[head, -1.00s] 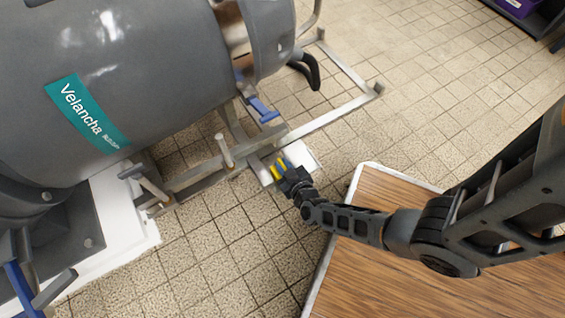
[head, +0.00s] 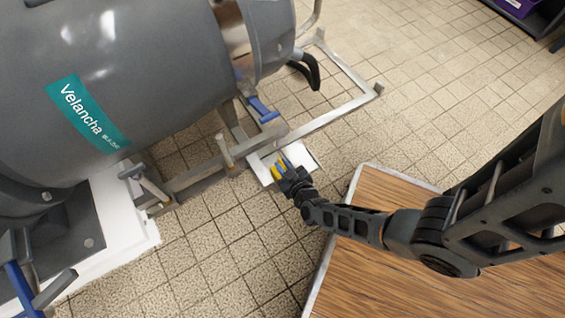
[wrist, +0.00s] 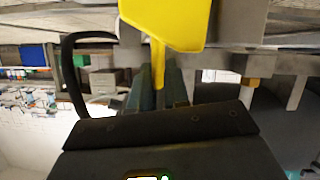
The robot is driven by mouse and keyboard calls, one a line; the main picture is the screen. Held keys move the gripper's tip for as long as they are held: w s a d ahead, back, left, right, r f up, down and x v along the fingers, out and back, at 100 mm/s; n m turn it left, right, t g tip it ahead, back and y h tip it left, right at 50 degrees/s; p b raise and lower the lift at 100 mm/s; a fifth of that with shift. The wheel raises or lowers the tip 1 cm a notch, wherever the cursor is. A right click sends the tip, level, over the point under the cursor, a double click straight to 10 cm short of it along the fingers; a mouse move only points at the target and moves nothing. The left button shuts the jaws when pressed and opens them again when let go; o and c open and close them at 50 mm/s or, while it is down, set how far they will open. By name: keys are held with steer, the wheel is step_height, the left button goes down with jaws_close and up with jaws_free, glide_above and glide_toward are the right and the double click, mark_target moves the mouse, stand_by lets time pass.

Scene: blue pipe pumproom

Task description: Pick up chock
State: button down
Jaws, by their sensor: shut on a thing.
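The yellow chock (wrist: 165,22) fills the top middle of the wrist view, with a narrow yellow part running down between the fingers of my gripper (wrist: 160,88). My gripper is shut on this narrow part. In the head view, my gripper (head: 283,172) is over a small white plate (head: 303,155) beside the grey machine's metal frame. Only a small bit of the yellow chock shows there, and the gripper hides the rest. I cannot tell whether the chock touches the plate.
A large grey tank (head: 150,60) with a teal label stands at left. Its metal frame (head: 330,118) and a blue-handled lever (head: 262,108) are close to my gripper. A wood-topped platform (head: 350,270) is at lower right.

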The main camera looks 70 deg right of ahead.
steer(key=shift+r, duration=0.15)
steer(key=shift+r+p, duration=0.5)
steer(key=shift+p, duration=0.05)
steer(key=s+d+r+p, duration=0.1)
steer(key=d+r+p, duration=0.4)
steer(key=d+r, duration=0.55)
steer(key=s+a+f+t+h+p, duration=0.1)
steer(key=s+a+t+p, duration=0.15)
steer(key=s, duration=0.45)
steer(key=shift+g, duration=0.25)
steer(key=w+a+f+b, duration=0.1)
steer(key=w+a+f, duration=0.1)
steer(key=w, duration=0.1)
steer(key=w+a+f+b, duration=0.2)
steer(key=a+f, duration=0.1)
steer(key=w+a+f+b, duration=0.2)
steer(key=w+a, duration=0.1)
steer(key=shift+w+f, duration=0.15)
steer(key=shift+w, duration=0.2)
step_height(320, 180, down, 4)
steer(key=b, duration=0.3)
steer(key=shift+a+f+b, duration=0.1)
steer(key=shift+b, duration=0.3)
steer(key=c, duration=1.1)
jaws_free()
